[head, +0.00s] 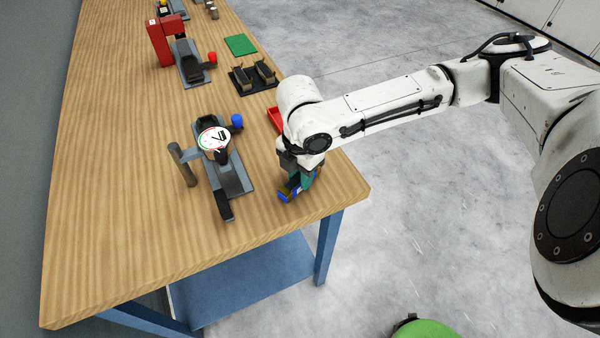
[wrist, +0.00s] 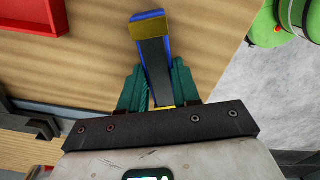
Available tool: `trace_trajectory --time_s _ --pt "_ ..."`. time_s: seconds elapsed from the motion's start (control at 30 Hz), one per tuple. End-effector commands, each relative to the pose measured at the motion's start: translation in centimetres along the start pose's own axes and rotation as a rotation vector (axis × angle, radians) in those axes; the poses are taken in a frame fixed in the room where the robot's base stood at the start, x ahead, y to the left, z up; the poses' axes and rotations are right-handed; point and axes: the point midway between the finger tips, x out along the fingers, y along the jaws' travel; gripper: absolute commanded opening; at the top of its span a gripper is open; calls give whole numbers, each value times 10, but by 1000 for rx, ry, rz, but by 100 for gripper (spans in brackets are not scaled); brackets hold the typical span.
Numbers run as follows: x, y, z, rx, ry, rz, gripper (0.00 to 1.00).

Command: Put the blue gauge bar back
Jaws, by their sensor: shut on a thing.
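The blue gauge bar (wrist: 153,55) is in my gripper. It has blue sides, a dark top face and a yellow end band. In the head view only its blue and yellow ends (head: 284,196) show under my gripper, near the bench's front right corner. My gripper (head: 299,182) has its green fingers on both sides of the bar, also in the wrist view (wrist: 158,88). The bar sticks out beyond the fingertips.
A dial gauge stand (head: 231,176) with a blue knob stands left of my gripper. A red tray (head: 274,118) is partly behind my arm. Farther back are a black rack (head: 240,80) with dark blocks, a green mat (head: 240,45) and a red press (head: 160,44). The bench's front left (head: 120,240) is clear.

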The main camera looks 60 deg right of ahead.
Motion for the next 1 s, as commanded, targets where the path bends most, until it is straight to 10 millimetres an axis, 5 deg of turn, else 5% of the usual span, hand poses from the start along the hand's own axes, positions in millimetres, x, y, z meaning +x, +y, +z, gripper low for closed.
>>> trace_trajectory --time_s 0.3,0.63,1.0 --pt "1 0 0 0 0 0 57" --pt "-6 0 0 0 0 1 57" --pt "-73 1 0 -1 -1 4 57"
